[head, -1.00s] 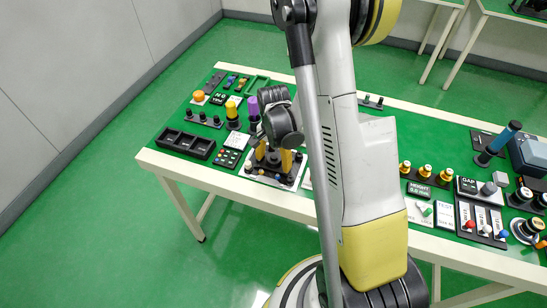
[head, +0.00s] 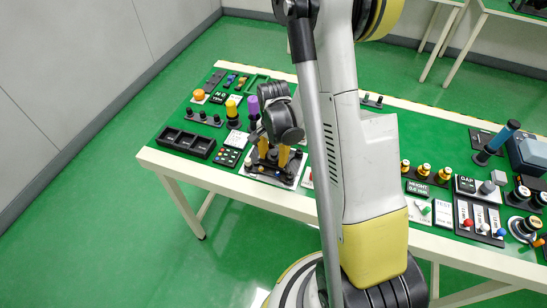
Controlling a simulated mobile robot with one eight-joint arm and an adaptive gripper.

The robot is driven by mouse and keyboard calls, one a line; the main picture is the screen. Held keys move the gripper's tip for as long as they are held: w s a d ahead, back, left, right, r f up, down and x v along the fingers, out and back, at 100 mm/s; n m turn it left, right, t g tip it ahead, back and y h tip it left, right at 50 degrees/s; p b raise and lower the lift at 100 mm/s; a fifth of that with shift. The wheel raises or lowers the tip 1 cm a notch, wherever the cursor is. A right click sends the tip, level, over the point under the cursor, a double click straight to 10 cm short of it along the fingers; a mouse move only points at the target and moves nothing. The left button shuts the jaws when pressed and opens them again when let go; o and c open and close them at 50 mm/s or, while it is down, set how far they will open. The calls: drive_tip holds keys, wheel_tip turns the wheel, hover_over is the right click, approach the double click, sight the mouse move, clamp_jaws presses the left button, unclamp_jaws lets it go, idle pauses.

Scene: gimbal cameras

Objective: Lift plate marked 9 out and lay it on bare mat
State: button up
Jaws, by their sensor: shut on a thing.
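My gripper (head: 271,165), with two yellow fingers, points down at a white-based fixture (head: 289,183) near the front edge of the green-topped table. The fixture carries several dark knobs. The fingers are shut on a small dark piece between them, low over the fixture. My wrist and the small scale hide most of this piece. I cannot tell whether it touches the fixture. No number 9 is readable, so I cannot tell which piece is the plate marked 9. I cannot pick out a bare mat with certainty.
A black three-compartment tray (head: 186,143) lies left of the fixture, with a button panel (head: 228,156) between. A yellow cylinder (head: 231,108) and a purple cylinder (head: 253,104) stand behind. My arm hides the table's middle. Gauges and levers (head: 481,222) crowd the right side.

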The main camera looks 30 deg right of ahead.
sight(274, 154)
drive_tip(key=shift+r+p, duration=2.55)
drive_tip(key=shift+r, duration=1.4)
drive_tip(key=s+a+b, duration=0.3)
drive_tip(key=s+a, duration=1.4)
drive_tip(key=a, duration=0.5)
drive_tip(key=shift+s, duration=0.15)
drive_tip(key=w+d+r+n, duration=0.1)
drive_tip(key=w+d+n, duration=0.4)
drive_tip(key=w, duration=0.4)
drive_tip(key=w+d+r+n, duration=0.1)
drive_tip(key=w+d+n, duration=0.3)
drive_tip(key=w+n, duration=0.3)
drive_tip(key=w, duration=0.3)
drive_tip(key=shift+d+r+n, duration=0.3)
drive_tip(key=shift+d+r, duration=0.1)
